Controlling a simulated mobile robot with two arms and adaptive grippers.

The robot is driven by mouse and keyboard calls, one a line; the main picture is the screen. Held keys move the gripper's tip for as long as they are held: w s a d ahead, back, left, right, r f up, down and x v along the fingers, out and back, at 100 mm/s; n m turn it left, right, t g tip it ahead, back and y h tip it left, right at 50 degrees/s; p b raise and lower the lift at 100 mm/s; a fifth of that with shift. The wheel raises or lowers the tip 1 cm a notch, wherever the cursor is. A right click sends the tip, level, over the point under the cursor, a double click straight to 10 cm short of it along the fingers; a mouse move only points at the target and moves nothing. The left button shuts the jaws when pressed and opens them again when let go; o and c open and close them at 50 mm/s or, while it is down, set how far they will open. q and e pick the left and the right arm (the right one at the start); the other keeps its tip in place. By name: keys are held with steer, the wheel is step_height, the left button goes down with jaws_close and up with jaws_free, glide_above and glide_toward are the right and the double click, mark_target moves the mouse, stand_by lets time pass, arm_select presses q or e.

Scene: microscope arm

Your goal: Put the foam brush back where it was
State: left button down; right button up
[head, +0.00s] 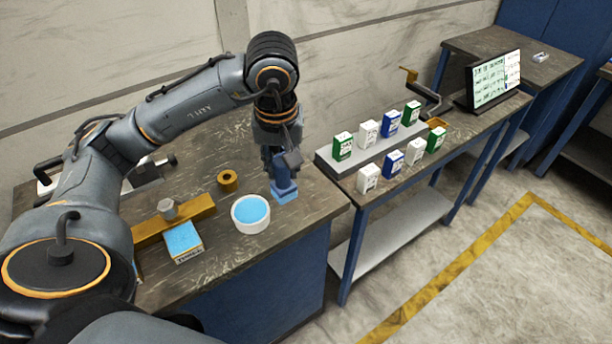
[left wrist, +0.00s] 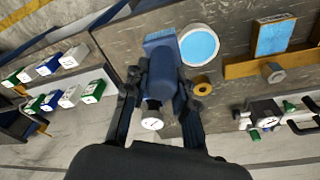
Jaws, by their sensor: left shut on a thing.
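The foam brush (head: 286,190) is a blue block with a darker blue upper part, close to the right edge of the dark worktop. My left gripper (head: 282,172) points down and is shut on it. In the left wrist view the foam brush (left wrist: 162,68) sits between the two fingers of the left gripper (left wrist: 160,92), with a pale round end towards me. I cannot tell whether its foam touches the worktop. A white round dish (head: 237,222) with light blue contents stands just left of it. My right gripper is not in view.
A yellow-brown bar (head: 150,233) with a grey knob (head: 168,208) and a blue-topped pad (head: 182,257) lie left of the dish. A brass ring (head: 228,180) stands behind it. Small boxes (head: 342,147) line a separate bench at right, beyond a gap.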

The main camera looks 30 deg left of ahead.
arm_select(q)
steer(key=w+a+f+p, duration=0.1)
steer(key=w+f, duration=0.2)
steer(key=w+a+f+p, duration=0.1)
steer(key=w+f+p, duration=0.1)
steer(key=w+f, duration=0.2)
steer(key=w+a+f+p, duration=0.1)
steer(key=w+f, duration=0.2)
steer(key=f, duration=0.1)
steer(key=shift+w+f+p, duration=0.1)
steer(key=shift+w+p, duration=0.15)
steer(key=shift+p, duration=0.1)
steer(key=shift+f, duration=0.2)
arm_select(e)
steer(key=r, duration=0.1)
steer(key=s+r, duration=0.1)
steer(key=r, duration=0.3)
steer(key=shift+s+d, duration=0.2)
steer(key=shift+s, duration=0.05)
arm_select(q)
steer(key=shift+f, duration=0.1)
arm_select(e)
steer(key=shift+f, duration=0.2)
arm_select(q)
steer(key=shift+f+b, duration=0.15)
steer(key=shift+b, duration=0.2)
steer(key=c, duration=1.1)
jaws_free()
